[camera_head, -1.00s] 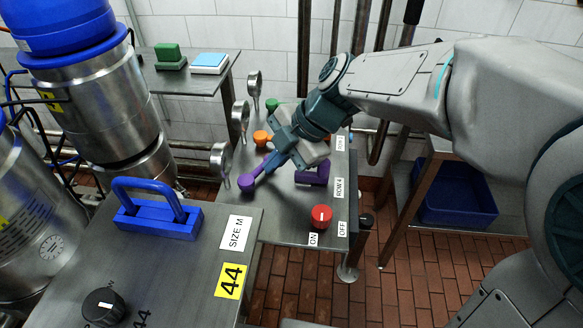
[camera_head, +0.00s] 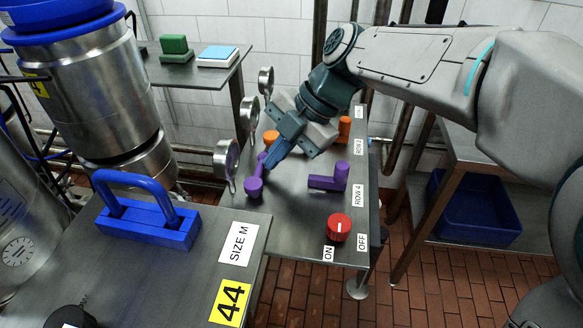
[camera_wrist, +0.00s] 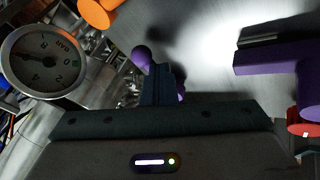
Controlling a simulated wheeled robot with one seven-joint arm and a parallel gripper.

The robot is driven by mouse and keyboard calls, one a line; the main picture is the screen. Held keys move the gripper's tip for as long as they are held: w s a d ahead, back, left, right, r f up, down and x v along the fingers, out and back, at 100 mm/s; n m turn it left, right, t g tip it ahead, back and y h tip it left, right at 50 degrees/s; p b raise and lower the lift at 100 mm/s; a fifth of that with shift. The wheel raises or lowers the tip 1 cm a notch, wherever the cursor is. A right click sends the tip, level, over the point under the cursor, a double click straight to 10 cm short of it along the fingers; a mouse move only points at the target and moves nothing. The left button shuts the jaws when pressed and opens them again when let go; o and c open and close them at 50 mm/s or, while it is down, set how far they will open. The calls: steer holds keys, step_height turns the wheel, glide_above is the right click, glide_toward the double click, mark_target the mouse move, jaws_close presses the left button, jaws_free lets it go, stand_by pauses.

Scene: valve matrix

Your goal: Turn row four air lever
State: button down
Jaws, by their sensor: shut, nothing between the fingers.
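Two purple levers are in the row marked ROW 4. The left one (camera_head: 254,187), by the gauges, has a round end pointing towards the front; its far end is partly hidden by my fingers. The right one (camera_head: 328,181) lies crosswise, its arm pointing left, beside the ROW 4 label (camera_head: 358,195). My gripper (camera_head: 272,161) is shut and empty, its fingertips low over the panel, close to the right side of the left lever. In the wrist view the fingers (camera_wrist: 160,86) overlap the left lever (camera_wrist: 142,56); I cannot tell if they touch. The right lever also shows there (camera_wrist: 275,60).
A red knob (camera_head: 339,228) with ON and OFF labels stands in front. Gauges (camera_head: 227,160) line the panel's left edge. Orange levers (camera_head: 271,138) stand farther back. A blue-handled block (camera_head: 150,225) sits on the near table. The panel between the purple levers and red knob is clear.

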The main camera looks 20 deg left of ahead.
steer(key=shift+w, duration=0.1)
steer(key=d, duration=0.1)
steer(key=d+b, duration=0.1)
steer(key=d, duration=0.1)
steer(key=w+d+r, duration=0.1)
steer(key=shift+w+d+b, duration=0.1)
steer(key=shift+d+b, duration=0.05)
steer(key=shift+b, duration=0.15)
steer(key=w+a+v, duration=0.1)
steer(key=a+v, duration=0.1)
steer(key=v, duration=0.7)
steer(key=s+d+f+m+t+h+p, duration=0.2)
steer(key=d+f+m, duration=0.2)
steer(key=d+m, duration=0.6)
steer(key=s+d+f+m+t+h+p, duration=0.2)
steer(key=s+d+f+m, duration=0.1)
steer(key=d+m, duration=0.7)
steer(key=s+d+f+m+t+h+p, duration=0.1)
steer(key=d+f+m, duration=0.5)
steer(key=m, duration=0.8)
steer(key=shift+s+d+t+h+p, duration=0.4)
steer(key=shift+s+d+t+p, duration=0.35)
steer(key=shift+d, duration=1.15)
